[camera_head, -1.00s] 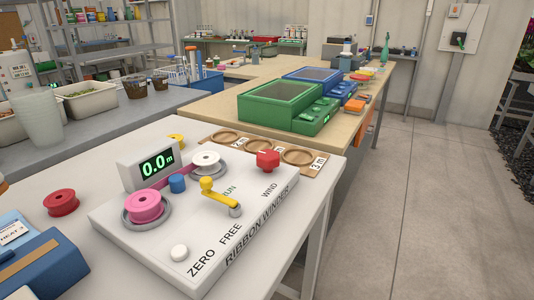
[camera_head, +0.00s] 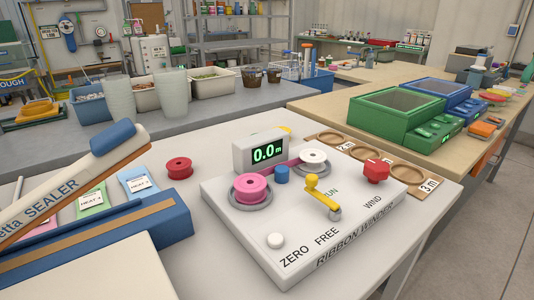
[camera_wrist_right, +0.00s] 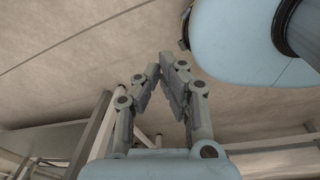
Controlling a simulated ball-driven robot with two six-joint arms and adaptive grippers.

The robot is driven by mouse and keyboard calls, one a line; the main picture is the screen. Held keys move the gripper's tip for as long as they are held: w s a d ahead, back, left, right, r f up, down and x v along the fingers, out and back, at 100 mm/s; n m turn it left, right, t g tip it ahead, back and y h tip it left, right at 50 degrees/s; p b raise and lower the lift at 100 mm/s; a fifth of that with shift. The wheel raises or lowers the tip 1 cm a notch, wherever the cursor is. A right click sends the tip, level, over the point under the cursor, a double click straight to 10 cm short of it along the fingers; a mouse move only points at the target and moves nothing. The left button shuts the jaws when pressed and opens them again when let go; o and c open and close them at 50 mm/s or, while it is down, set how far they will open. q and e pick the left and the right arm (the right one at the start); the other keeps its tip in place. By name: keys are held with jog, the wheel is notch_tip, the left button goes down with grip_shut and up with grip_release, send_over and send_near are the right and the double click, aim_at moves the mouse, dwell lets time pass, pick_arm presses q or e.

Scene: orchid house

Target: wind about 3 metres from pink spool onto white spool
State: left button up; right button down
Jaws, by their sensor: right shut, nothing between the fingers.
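The white ribbon winder (camera_head: 230,210) stands on a white table in the head view. The pink spool (camera_head: 251,187) sits on its left holder and the white spool (camera_head: 313,158) on its right holder. A strip of pink ribbon runs from the pink spool behind a blue post (camera_head: 282,174) toward the white spool. The display (camera_head: 265,150) reads 0.0 m. A yellow crank (camera_head: 312,184), a red knob (camera_head: 376,170) and a white button (camera_head: 275,240) are on top. My right gripper (camera_wrist_right: 162,72) is shut and empty in the right wrist view, away from the winder. My left gripper is not in view.
A red spool (camera_head: 179,167) lies left of the winder. A blue sealer (camera_head: 150,230) with a raised arm fills the front left. A wooden board (camera_head: 437,180) with round recesses lies behind the winder. Green (camera_head: 400,112) and blue boxes stand on the wooden bench.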

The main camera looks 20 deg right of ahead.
aim_at(378, 166)
dwell(0.3)
